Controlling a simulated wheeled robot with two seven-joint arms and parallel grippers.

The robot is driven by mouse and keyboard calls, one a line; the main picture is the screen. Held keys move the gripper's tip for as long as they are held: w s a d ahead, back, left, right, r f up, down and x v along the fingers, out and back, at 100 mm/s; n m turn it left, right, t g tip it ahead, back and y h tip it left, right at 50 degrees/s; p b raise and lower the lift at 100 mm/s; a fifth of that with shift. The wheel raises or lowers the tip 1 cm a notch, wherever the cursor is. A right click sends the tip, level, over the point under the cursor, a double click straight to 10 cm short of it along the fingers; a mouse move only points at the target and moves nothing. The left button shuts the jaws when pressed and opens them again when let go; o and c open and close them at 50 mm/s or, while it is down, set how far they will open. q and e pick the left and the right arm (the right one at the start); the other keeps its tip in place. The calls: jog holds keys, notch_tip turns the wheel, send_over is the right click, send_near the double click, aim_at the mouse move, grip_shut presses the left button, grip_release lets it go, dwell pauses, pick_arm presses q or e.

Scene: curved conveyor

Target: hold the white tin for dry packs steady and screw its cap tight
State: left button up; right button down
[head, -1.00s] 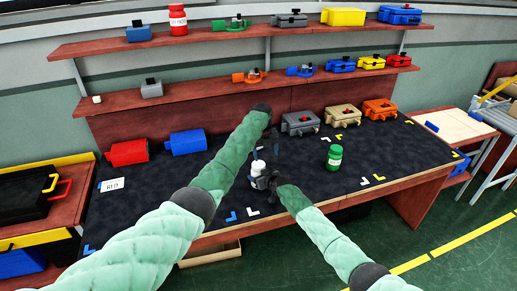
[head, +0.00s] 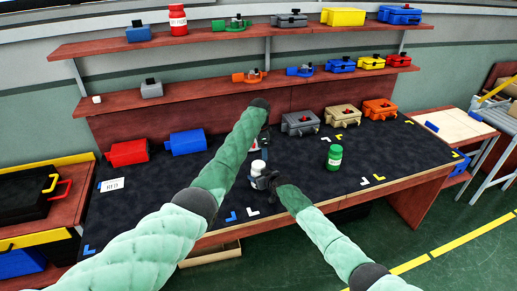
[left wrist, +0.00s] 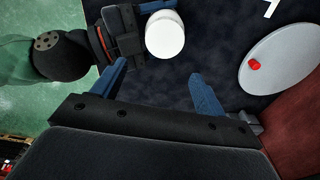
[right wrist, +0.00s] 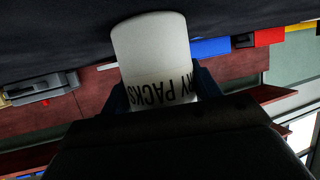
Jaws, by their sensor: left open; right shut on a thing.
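The white tin (head: 258,166) stands near the front middle of the dark table. In the right wrist view the tin (right wrist: 152,50) shows inverted with black lettering ending in "PACKS". My right gripper (head: 264,181) is shut on the tin's side, one blue finger on each side of it. The left wrist view shows its round white top (left wrist: 166,36); I cannot make out a seam between cap and body. My left gripper (head: 262,146) is open and empty beyond the tin, apart from it. Its two blue fingers (left wrist: 160,88) show spread, with the tin beyond them.
A green jar (head: 334,157) stands right of the tin. Grey, tan and orange cases (head: 342,117) line the back right; red and blue boxes (head: 187,142) stand back left. A grey disc with a red piece (left wrist: 283,62) shows in the left wrist view.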

aim_at(259, 164)
pick_arm(q)
jog(key=n, duration=0.5)
jog(key=shift+a+r+n, duration=0.15)
jog(key=shift+a+n, duration=0.2)
jog(key=shift+n, duration=0.05)
jog(key=n, duration=0.5)
jog(key=shift+a+n+y, duration=0.25)
jog(key=shift+n+y, duration=0.05)
jog(key=n, duration=0.5)
jog(key=shift+a+n, duration=0.15)
jog(key=shift+n, duration=0.25)
jog(key=n, duration=0.6)
jog(key=shift+n, duration=0.3)
jog(key=shift+f, duration=3.95)
